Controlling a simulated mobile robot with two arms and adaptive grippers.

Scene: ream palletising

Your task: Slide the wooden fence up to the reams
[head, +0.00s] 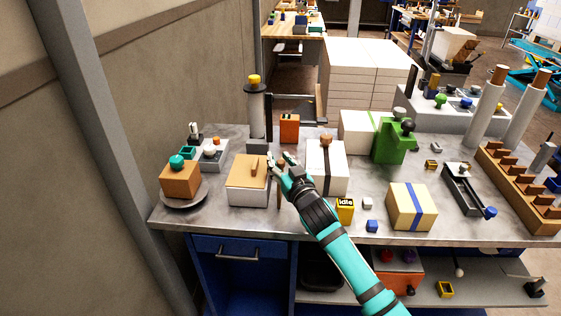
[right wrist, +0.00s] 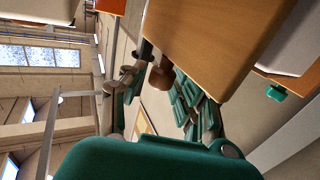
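I cannot make out for sure which piece is the wooden fence. A pale box with a tan wooden top (head: 243,172) and an upright wooden grip (head: 258,168) stands on the left of the bench; a tan wooden panel (right wrist: 205,40) fills the upper right wrist view. My right gripper (head: 281,160) is over the gap between this box and a white box with a dark strap (head: 334,170). Its fingers (right wrist: 160,95) are apart, with a brown knob (right wrist: 160,75) showing between or beyond them; contact is unclear. White ream-like blocks (head: 362,78) are stacked behind the bench. My left gripper is out of view.
An orange box with a teal knob (head: 180,179) stands at the left, a grey post (head: 256,112) and a small orange box (head: 289,128) behind. A green block (head: 392,142), a yellow box (head: 411,206) and a slotted wooden rack (head: 515,190) crowd the right.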

